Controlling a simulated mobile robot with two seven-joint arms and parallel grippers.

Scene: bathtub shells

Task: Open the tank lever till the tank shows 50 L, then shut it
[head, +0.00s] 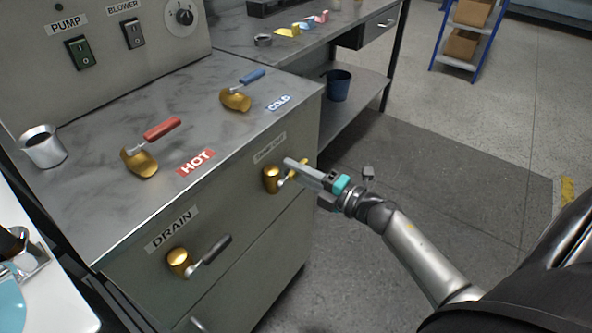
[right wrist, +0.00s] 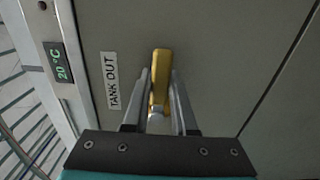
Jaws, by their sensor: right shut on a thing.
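The tank lever is a yellow handle (head: 301,166) on a brass valve (head: 271,179) on the front of the grey cabinet. In the right wrist view the yellow lever (right wrist: 161,72) stands beside the TANK OUT label (right wrist: 109,80). My right gripper (head: 291,163) is shut on this lever, with one finger on each side of it (right wrist: 160,80). A small display (right wrist: 60,66) on the left of the wrist view reads 20 °C. No litre reading shows in either view. My left gripper is not in view.
A red HOT lever (head: 162,129) and a blue COLD lever (head: 252,76) sit on the marbled cabinet top. A dark DRAIN lever (head: 215,251) is on the front, left of the tank lever. PUMP (head: 80,54) and BLOWER (head: 133,34) switches are behind. Open floor lies right.

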